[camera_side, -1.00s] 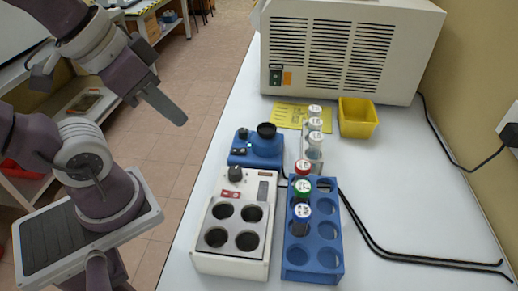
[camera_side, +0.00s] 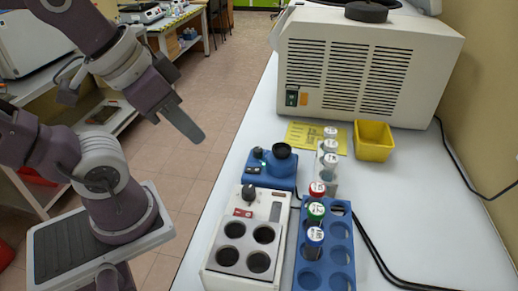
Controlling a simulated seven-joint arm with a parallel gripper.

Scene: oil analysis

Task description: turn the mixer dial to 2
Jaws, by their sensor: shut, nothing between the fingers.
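The blue mixer (camera_side: 285,182) stands on the white bench with a black round cup (camera_side: 281,150) on top. A small dark knob, which looks like its dial (camera_side: 258,153), sits at its left side; its setting is too small to read. My gripper (camera_side: 197,138) is shut and empty. It appears left of the mixer, over the floor side of the bench edge, apart from the mixer and touching nothing.
A white heating block (camera_side: 212,257) with a black knob and several wells stands in front of the mixer. Right of it is a blue rack (camera_side: 342,230) with capped tubes. A yellow bin (camera_side: 373,141) and a large vented machine (camera_side: 365,70) stand behind. Black cables lie right.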

